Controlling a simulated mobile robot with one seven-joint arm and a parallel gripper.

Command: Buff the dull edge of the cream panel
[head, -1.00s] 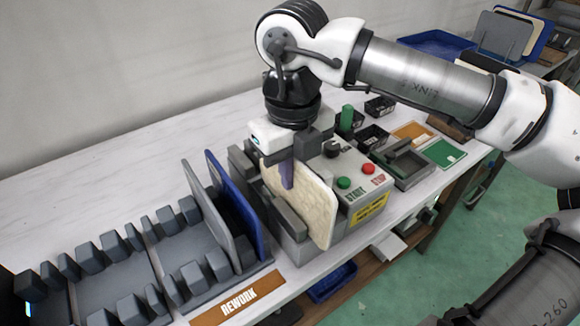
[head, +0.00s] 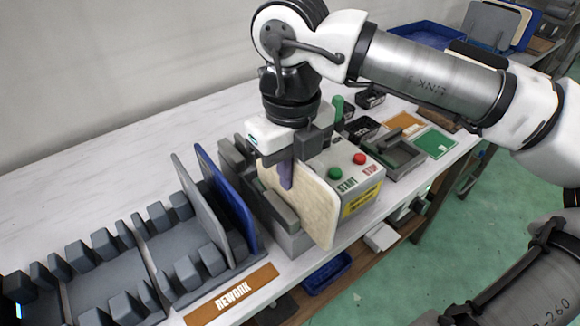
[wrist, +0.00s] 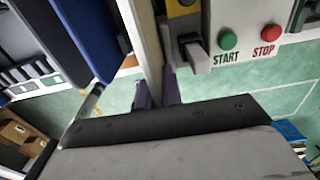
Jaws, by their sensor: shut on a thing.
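The cream panel (head: 312,210) stands upright, seen broad side on, at the grey machine (head: 290,240) with the green START and red STOP buttons. My gripper (head: 286,174) is shut on its upper edge, with a purple finger on the near face. In the wrist view the panel (wrist: 143,40) is a thin edge-on strip between the purple fingers (wrist: 158,92). The panel stands beside a grey block of the machine; whether it touches is unclear. The dull edge cannot be told apart.
A grey rack (head: 105,275) to the left holds a grey panel (head: 200,215) and a blue panel (head: 228,200) upright, close to the machine. An orange REWORK label (head: 232,296) lies at the front edge. Black bins (head: 362,130) and a green card (head: 435,143) lie to the right.

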